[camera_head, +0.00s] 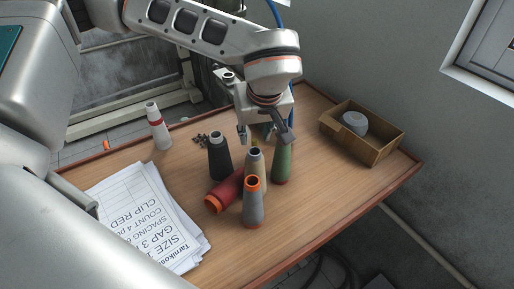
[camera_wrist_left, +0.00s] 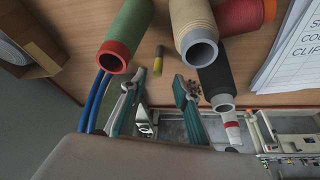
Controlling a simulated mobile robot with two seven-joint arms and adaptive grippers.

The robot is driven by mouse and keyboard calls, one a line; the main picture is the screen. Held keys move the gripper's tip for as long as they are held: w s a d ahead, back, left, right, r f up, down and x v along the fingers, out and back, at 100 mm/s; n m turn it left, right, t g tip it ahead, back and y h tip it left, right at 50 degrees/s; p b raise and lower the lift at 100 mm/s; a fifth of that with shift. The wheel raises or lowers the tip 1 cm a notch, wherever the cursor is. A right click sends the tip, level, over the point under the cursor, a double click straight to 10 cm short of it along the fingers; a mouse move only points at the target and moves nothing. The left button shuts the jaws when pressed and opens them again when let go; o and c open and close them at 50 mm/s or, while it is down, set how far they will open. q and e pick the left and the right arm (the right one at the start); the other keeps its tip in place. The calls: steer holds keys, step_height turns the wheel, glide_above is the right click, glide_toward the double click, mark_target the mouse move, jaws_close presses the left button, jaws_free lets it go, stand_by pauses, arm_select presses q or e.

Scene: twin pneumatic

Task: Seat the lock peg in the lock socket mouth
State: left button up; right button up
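My left gripper (camera_head: 266,134) is above the table among the thread cones, with its fingers apart. In the left wrist view the two fingers of the left gripper (camera_wrist_left: 158,98) are spread with nothing held between them. A small yellow and dark piece (camera_wrist_left: 157,61) shows beyond the gap between the fingertips, apart from both; I cannot tell whether it is the lock peg. I cannot make out the lock socket mouth in either view. My right gripper is not in view.
Green (camera_head: 282,160), beige (camera_head: 255,163), black (camera_head: 219,158) and grey-orange (camera_head: 253,205) cones stand close together; a red cone (camera_head: 222,192) lies beside them. A white cone (camera_head: 158,128), papers (camera_head: 150,215) and a cardboard box (camera_head: 385,151) stand apart. The table's right front is clear.

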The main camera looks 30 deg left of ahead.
mark_target(255, 142)
arm_select(q)
steer(key=x, duration=0.6)
steer(key=shift+w+d+f+p, duration=0.1)
steer(key=shift+w+f+p, duration=0.15)
steer(key=shift+p, duration=0.15)
jaws_close()
